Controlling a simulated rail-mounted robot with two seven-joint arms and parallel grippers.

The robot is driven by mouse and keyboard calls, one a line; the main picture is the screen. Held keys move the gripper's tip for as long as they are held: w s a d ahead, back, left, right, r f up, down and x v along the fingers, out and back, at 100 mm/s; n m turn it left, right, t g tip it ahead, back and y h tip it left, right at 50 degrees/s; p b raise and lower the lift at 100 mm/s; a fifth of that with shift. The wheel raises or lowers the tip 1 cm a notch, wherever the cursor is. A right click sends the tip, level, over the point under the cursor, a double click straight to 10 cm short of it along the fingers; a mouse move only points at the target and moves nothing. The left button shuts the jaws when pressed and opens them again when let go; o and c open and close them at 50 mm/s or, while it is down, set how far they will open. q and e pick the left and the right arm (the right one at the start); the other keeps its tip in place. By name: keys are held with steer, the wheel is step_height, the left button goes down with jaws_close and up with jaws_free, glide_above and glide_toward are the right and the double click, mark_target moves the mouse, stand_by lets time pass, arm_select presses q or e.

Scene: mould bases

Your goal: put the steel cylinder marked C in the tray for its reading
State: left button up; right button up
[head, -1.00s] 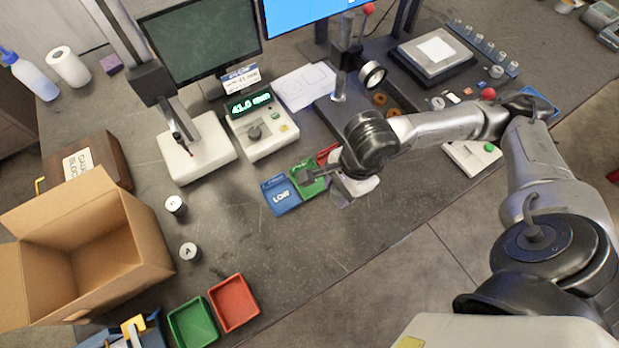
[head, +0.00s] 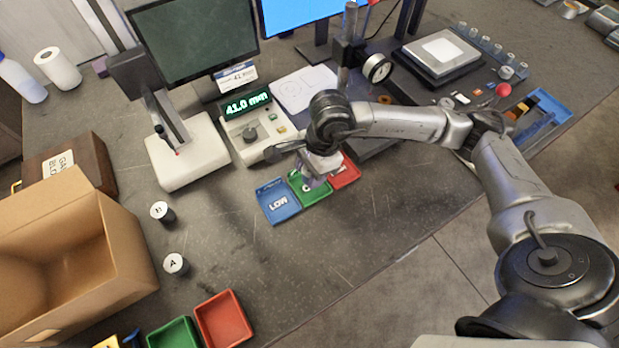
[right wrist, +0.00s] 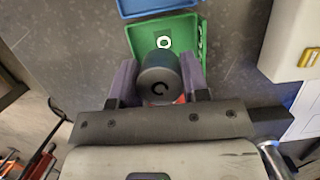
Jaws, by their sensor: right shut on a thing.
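The steel cylinder marked C (right wrist: 158,78) is between the purple fingers of my right gripper (right wrist: 158,85), which is shut on it. In the head view my right gripper (head: 312,178) is over the green tray (head: 318,196), with the cylinder partly hidden under it. In the right wrist view the green tray (right wrist: 190,27) lies behind the cylinder, with part of its white lettering showing. The blue tray marked LOW (head: 270,192) is on its left and the red tray (head: 347,174) on its right. The gauge display (head: 246,105) reads 41.0 mm. My left gripper is out of view.
Cylinders B (head: 161,211) and A (head: 176,264) stand on the bench at the left, near an open cardboard box (head: 120,235). A second green tray (head: 174,335) and red tray (head: 224,318) lie at the front. The bench between them and the LOW tray is clear.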

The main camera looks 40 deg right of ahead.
steer(key=shift+w+f, duration=0.15)
steer(key=shift+f, duration=2)
steer(key=shift+f+b, duration=0.15)
steer(key=shift+b, duration=0.2)
steer(key=o, duration=0.9)
